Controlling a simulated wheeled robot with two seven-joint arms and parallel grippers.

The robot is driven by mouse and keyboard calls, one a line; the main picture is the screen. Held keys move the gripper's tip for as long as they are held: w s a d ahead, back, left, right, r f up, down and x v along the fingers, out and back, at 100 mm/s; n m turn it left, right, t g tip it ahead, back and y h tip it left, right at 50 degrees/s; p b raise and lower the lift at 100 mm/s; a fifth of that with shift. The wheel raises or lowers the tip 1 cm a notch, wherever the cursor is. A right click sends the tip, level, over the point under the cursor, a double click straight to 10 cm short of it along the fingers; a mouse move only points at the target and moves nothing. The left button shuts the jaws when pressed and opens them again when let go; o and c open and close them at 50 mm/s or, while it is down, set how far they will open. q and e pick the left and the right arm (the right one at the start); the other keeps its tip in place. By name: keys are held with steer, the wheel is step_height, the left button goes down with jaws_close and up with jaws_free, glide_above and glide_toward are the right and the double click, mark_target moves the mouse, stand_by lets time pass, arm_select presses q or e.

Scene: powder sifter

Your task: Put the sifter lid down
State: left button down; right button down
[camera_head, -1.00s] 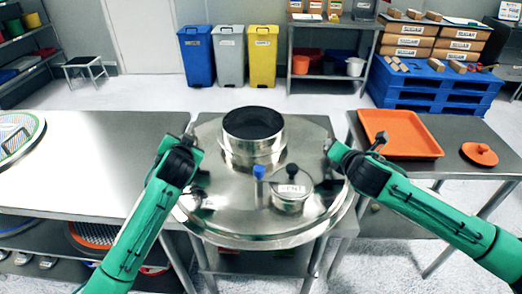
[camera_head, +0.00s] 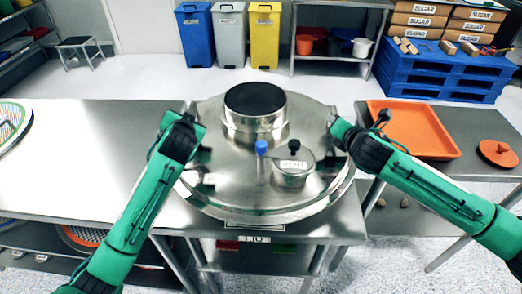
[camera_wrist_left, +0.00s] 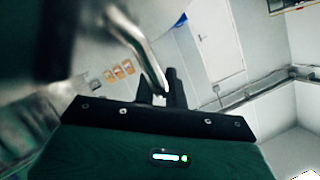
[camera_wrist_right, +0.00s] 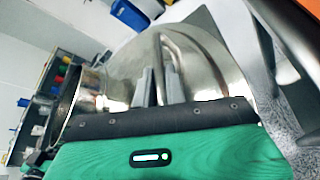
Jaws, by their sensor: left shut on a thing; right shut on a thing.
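The sifter lid (camera_head: 225,185) is a wide, shiny round metal disc with an open metal cylinder (camera_head: 255,122) standing on it. It lies level over the middle metal table. I cannot tell whether its underside touches the tabletop. My right gripper (camera_head: 343,133) is at the lid's right side; in the right wrist view its fingers (camera_wrist_right: 157,86) are shut on a bent metal bar handle (camera_wrist_right: 178,55). My left gripper (camera_head: 187,128) is at the lid's left side; in the left wrist view its fingers (camera_wrist_left: 164,87) are shut on a similar handle (camera_wrist_left: 138,45). The fingertips are largely hidden in the head view.
A small labelled pot (camera_head: 294,170) with a black knob and a blue-topped part (camera_head: 261,150) sit on the lid. The left table (camera_head: 80,170) is mostly bare. An orange tray (camera_head: 430,145) and orange disc (camera_head: 498,153) lie on the right table. A label (camera_head: 255,239) marks the middle table's front edge.

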arm_select(q)
steer(key=shift+r, duration=0.35)
arm_select(e)
steer(key=shift+r, duration=0.35)
arm_select(q)
steer(key=shift+f, duration=0.2)
arm_select(e)
steer(key=shift+f, duration=0.15)
